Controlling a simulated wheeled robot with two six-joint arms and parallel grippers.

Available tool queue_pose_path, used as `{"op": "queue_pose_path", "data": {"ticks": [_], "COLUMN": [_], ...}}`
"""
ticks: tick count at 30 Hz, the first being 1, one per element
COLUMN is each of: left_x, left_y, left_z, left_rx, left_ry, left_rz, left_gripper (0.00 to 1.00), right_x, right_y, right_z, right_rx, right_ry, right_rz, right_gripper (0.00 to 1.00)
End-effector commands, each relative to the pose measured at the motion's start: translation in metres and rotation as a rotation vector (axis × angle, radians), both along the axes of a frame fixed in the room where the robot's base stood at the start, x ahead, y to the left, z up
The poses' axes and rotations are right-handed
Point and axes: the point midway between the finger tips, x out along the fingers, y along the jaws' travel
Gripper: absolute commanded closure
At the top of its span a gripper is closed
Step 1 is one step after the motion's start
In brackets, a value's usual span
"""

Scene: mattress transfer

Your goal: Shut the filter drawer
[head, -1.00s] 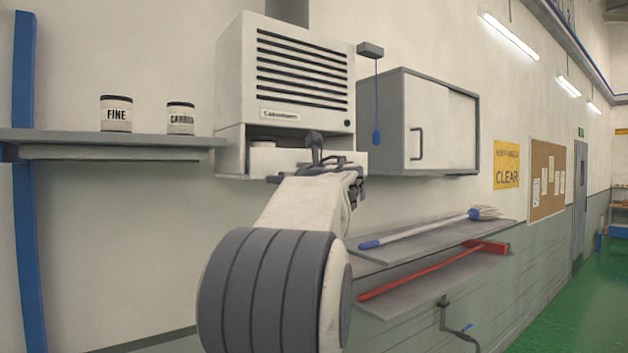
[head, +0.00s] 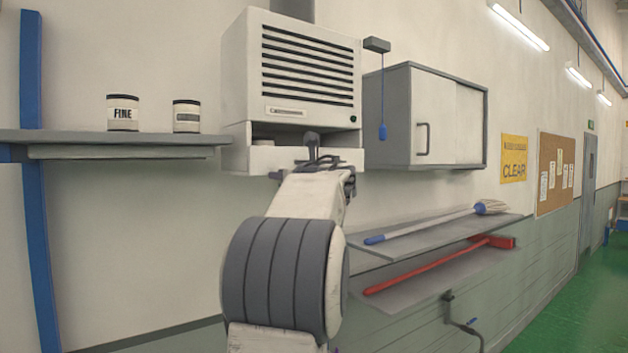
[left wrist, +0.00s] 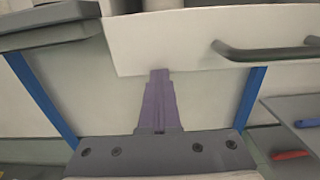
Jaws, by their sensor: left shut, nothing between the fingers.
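The filter drawer (head: 345,157) is a white drawer at the bottom of the white vented unit (head: 300,25). It stands partly out, and part of a pale round thing (head: 263,142) shows behind its front. In the left wrist view the drawer front (left wrist: 130,45) is a white panel with a dark bar handle (left wrist: 265,50) to the right. My left gripper (head: 318,162) is in front of the drawer. In the left wrist view its purple fingers (left wrist: 159,85) are together and empty, their tips at the lower part of the panel. Contact is hard to tell. My right gripper is out of view.
A grey shelf (head: 60,138) with a "FINE" tin (head: 123,113) and another tin (head: 187,116) is to the left. A grey cabinet (head: 450,120) is to the right. Below it, shelves carry a mop (head: 425,226) and a red broom (head: 430,268).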

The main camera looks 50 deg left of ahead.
Motion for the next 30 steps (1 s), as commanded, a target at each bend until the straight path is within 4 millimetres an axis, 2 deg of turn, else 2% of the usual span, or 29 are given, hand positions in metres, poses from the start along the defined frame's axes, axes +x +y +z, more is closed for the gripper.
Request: {"op": "queue_pose_path", "data": {"ticks": [5,8,12,18,24,30], "left_x": [-0.007,-0.014,-0.017,-0.025,-0.028,-0.029], "left_y": [-0.02,-0.04,-0.074,-0.112,-0.13,-0.133], "left_z": [0.001,0.0,-0.003,-0.002,0.001,0.002], "left_rx": [0.007,0.005,0.004,0.002,0.001,0.001], "left_ry": [-0.002,-0.004,-0.007,-0.005,-0.003,-0.002], "left_rz": [0.002,0.009,0.006,0.011,0.014,0.016], "left_gripper": [1.0,1.0,1.0,1.0,1.0,1.0], "right_x": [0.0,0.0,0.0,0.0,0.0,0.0], "right_y": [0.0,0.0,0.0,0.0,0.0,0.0], "right_z": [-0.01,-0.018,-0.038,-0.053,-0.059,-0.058], "right_rx": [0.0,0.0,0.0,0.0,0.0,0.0], "right_ry": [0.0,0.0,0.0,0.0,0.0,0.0], "right_rz": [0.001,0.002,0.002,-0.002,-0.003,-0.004], "right_gripper": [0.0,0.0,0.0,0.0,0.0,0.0]}}
